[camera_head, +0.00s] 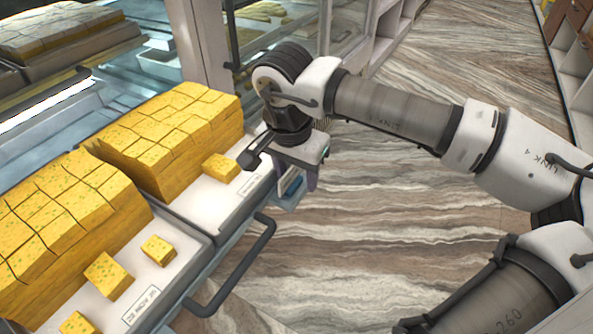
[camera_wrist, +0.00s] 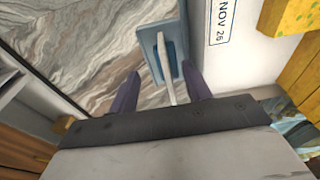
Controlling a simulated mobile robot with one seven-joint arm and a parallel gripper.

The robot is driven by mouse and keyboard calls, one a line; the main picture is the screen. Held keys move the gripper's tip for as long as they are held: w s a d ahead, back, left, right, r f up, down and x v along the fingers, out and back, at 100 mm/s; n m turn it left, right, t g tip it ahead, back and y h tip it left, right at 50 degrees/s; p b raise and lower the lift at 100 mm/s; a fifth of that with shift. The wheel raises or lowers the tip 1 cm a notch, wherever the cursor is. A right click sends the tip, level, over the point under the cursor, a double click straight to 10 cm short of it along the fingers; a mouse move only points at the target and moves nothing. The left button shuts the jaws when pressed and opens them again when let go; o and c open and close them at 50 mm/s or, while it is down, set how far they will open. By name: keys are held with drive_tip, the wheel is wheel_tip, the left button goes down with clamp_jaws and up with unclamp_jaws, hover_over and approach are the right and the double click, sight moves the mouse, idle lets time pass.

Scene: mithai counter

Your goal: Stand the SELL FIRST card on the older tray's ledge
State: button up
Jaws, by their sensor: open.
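My gripper (camera_head: 298,183) hangs just past the front edge of the farther tray (camera_head: 208,200) of yellow sweets. In the wrist view its two purple fingers (camera_wrist: 160,82) are apart. A small blue plate with a pale upright strip (camera_wrist: 165,60) lies between and beyond the fingers; its blue also shows below my gripper in the head view (camera_head: 291,187). I see no lettering on it, so I cannot tell whether it is the SELL FIRST card. A date label (camera_wrist: 218,22) reading "NOV 26" is on the white ledge beside it. The nearer tray (camera_head: 180,270) has its own label (camera_head: 141,306), too small to read.
Large cut sweet blocks (camera_head: 160,140) fill the trays, with several loose pieces (camera_head: 108,275) on the ledges. A dark rail (camera_head: 240,270) runs along the counter front. A glass case (camera_head: 130,60) stands behind. The striped floor (camera_head: 400,240) to the right is clear.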

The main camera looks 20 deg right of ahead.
wheel_tip(320, 180, up, 14)
drive_tip(key=s+a+p, duration=0.1)
drive_tip(key=p, duration=0.2)
drive_tip(key=shift+s+a+f+p, duration=0.15)
drive_tip(key=shift+a+f+p, duration=0.05)
drive_tip(key=shift+a+p, duration=0.15)
